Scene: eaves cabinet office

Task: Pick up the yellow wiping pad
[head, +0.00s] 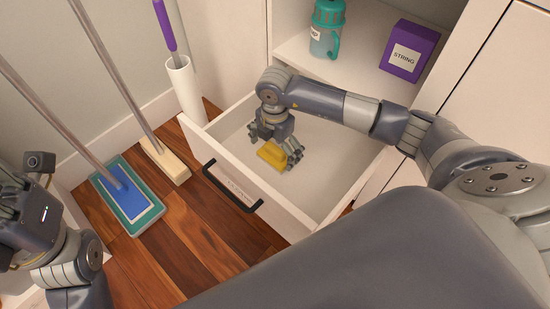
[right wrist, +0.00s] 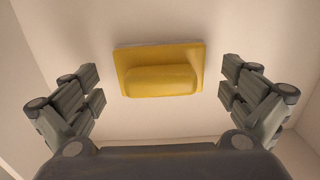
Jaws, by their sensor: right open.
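The yellow wiping pad (head: 271,154) lies on the floor of the open white drawer (head: 327,188). It has a flat base and a raised grip bar along its top. In the right wrist view the pad (right wrist: 160,72) sits ahead of the gripper, centred between the fingers. My right gripper (head: 277,148) reaches down into the drawer, right at the pad in the head view. Its fingers (right wrist: 163,95) are spread wide on both sides of the pad and do not touch it. My left gripper is at the left edge of the head view, its fingers not clearly visible.
The drawer front has a black handle (head: 232,187). A shelf above holds a teal bottle (head: 326,28) and a purple STRING box (head: 409,51). A blue-green mop (head: 126,196), a cream-headed broom (head: 165,159) and a white tube (head: 185,90) stand left of the drawer.

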